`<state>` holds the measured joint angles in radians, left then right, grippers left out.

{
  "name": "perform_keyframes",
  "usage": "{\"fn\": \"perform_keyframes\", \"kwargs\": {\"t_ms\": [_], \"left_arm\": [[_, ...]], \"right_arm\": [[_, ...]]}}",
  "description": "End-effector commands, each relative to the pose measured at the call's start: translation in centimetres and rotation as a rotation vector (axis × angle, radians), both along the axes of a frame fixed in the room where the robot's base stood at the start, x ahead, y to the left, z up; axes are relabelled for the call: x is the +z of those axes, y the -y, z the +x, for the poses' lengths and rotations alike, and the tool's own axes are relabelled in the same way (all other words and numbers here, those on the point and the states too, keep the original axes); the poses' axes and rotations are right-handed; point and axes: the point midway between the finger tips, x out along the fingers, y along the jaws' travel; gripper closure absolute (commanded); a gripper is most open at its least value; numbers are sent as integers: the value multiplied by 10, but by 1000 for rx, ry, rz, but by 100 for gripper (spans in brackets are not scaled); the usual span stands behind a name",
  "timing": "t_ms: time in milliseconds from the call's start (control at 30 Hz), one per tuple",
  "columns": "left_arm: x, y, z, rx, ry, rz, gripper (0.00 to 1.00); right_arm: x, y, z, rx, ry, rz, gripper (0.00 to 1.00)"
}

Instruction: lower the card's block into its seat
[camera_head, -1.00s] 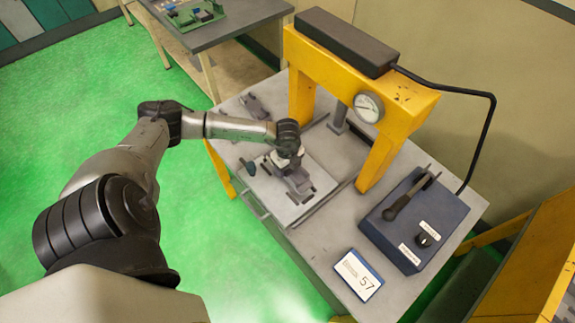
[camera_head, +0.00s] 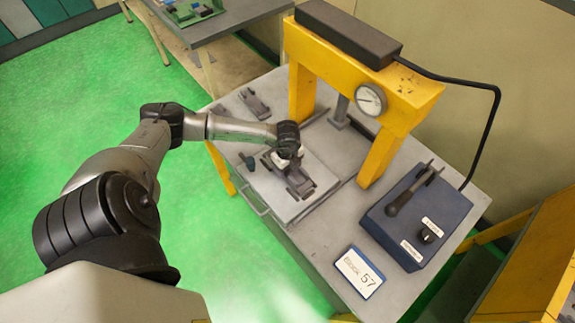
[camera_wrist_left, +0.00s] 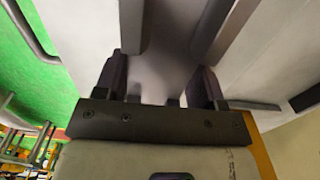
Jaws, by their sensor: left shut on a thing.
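The card (camera_head: 359,272) lies at the front of the press table and reads "Block 57". My left gripper (camera_head: 286,159) points down over the light plate (camera_head: 317,201) at the table's left side. It is shut on a block, which the hand mostly hides. A dark grey fixture (camera_head: 299,183) lies on the plate just under and in front of the fingers. I cannot tell whether the held block touches it. In the left wrist view the two dark fingers of the gripper (camera_wrist_left: 160,78) stand apart with pale grey surfaces beyond them. My right gripper is out of view.
A yellow press frame (camera_head: 384,152) with a gauge (camera_head: 370,100) stands behind the plate. A blue control box (camera_head: 409,219) with a lever is at right. Loose dark parts lie at the back left (camera_head: 254,102) and beside the plate (camera_head: 247,162).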

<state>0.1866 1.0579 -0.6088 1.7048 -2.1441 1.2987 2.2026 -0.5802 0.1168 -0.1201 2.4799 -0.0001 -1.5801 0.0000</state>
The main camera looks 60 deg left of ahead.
Motion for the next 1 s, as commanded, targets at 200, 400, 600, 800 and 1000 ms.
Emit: {"fn": "perform_keyframes", "kwargs": {"t_ms": [200, 400, 600, 800, 1000], "left_arm": [[1, 0, 1, 0, 2, 0, 79], [0, 0, 1, 0, 2, 0, 79], [-6, 0, 1, 0, 2, 0, 79], [-13, 0, 1, 0, 3, 1, 79], [-17, 0, 1, 0, 3, 1, 79]], "right_arm": [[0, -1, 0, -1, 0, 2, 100], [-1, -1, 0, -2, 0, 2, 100], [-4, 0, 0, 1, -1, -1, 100], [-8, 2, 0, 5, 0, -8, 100], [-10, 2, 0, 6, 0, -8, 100]]}}
